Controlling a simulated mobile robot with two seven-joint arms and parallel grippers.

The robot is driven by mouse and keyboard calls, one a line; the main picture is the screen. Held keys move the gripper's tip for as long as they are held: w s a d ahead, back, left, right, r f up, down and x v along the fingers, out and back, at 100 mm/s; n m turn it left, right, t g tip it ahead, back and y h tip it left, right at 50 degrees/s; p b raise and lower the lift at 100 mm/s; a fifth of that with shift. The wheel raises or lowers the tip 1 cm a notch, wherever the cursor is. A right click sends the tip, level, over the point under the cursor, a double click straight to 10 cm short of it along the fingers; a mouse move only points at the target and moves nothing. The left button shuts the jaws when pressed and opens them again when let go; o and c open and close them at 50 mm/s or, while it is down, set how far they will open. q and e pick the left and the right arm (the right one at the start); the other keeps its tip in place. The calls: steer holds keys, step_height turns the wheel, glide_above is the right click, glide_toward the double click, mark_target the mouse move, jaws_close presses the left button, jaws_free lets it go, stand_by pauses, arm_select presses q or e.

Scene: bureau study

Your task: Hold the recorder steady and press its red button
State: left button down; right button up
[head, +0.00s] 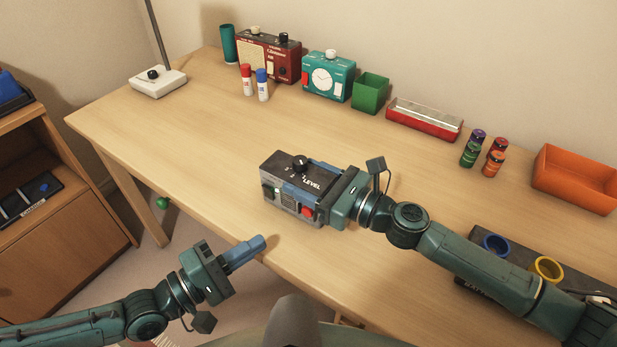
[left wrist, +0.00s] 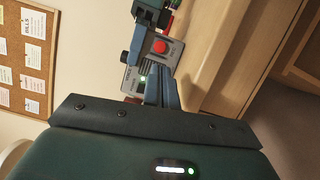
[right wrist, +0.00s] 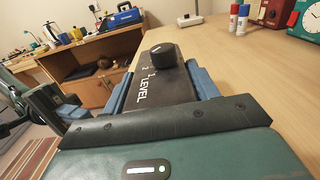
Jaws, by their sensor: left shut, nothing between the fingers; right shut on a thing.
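The recorder (head: 289,193) is a dark and grey box with a black knob and the word LEVEL on top. Its red button (head: 308,211) and a small green light are on the side facing me. My right gripper (head: 316,183) is shut on the recorder at the desk's front part; the right wrist view shows blue fingers on both sides of the recorder (right wrist: 160,88). My left gripper (head: 257,243) is shut and empty, apart from the recorder, near the desk's front edge. The left wrist view shows the red button (left wrist: 159,46) beyond the shut fingers (left wrist: 160,92).
Along the back of the desk (head: 190,130) stand a red radio (head: 268,58), a teal clock (head: 328,76), a green box (head: 369,93) and a red tray (head: 424,119). An orange bin (head: 575,179) is at the right. The desk left of the recorder is clear.

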mark_target(302, 277)
stand_by(0.4)
